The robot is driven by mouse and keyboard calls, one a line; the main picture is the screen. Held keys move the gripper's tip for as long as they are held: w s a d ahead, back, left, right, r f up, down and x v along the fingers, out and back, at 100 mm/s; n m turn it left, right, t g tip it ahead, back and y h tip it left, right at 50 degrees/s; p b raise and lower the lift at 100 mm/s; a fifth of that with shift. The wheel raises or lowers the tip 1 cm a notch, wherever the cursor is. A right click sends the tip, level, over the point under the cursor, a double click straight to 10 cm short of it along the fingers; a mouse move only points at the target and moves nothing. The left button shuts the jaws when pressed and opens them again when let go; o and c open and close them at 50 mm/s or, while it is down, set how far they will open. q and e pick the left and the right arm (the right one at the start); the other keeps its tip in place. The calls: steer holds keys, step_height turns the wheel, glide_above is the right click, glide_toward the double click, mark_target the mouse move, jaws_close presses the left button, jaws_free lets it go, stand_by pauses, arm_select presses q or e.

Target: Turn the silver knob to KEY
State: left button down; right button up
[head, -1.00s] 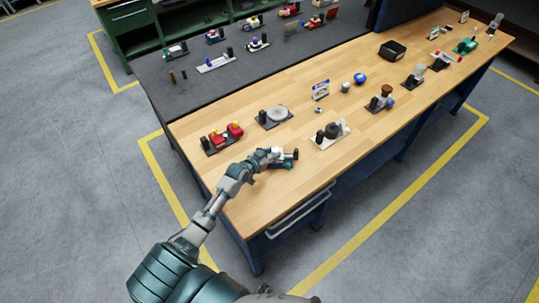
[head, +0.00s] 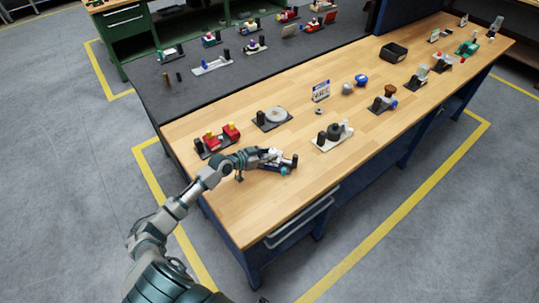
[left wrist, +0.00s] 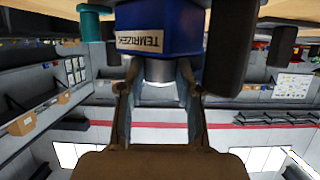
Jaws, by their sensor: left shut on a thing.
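The silver knob (left wrist: 158,72) shows in the left wrist view as a pale metal cylinder on a blue block (left wrist: 158,28) with a white label. My left gripper (left wrist: 158,92) has one finger on each side of the knob and is shut on it. In the head view, my left gripper (head: 268,156) reaches the device at the near left of the wooden bench; the hand hides most of the device. A dark post (head: 294,161) and a teal part (head: 284,171) stick out beside it. The knob's pointer and the KEY mark cannot be made out. My right gripper is not in view.
A red device (head: 217,138) stands close behind my left forearm. A round grey device (head: 272,118) and a white-based device (head: 333,135) stand farther back and to the right. The front left of the wooden bench (head: 235,210) is clear.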

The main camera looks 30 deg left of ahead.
arm_select(q)
steer(key=a, duration=0.3)
steer(key=shift+a+f, duration=0.1)
steer(key=shift+f, duration=0.2)
steer(key=shift+d+r, duration=0.2)
steer(key=shift+d, duration=0.45)
steer(key=shift+d+r, duration=0.15)
steer(key=shift+d, duration=0.5)
steer(key=c, duration=0.9)
jaws_free()
steer(key=shift+a, duration=0.15)
steer(key=shift+o, duration=0.7)
steer(key=shift+a, duration=0.3)
steer(key=shift+a+f, duration=0.3)
steer(key=shift+a, duration=0.25)
steer(key=shift+d+r, duration=0.2)
steer(key=shift+d, duration=0.55)
steer(key=v, duration=1.1)
steer(key=shift+s+r, duration=0.15)
steer(key=shift+s, duration=0.2)
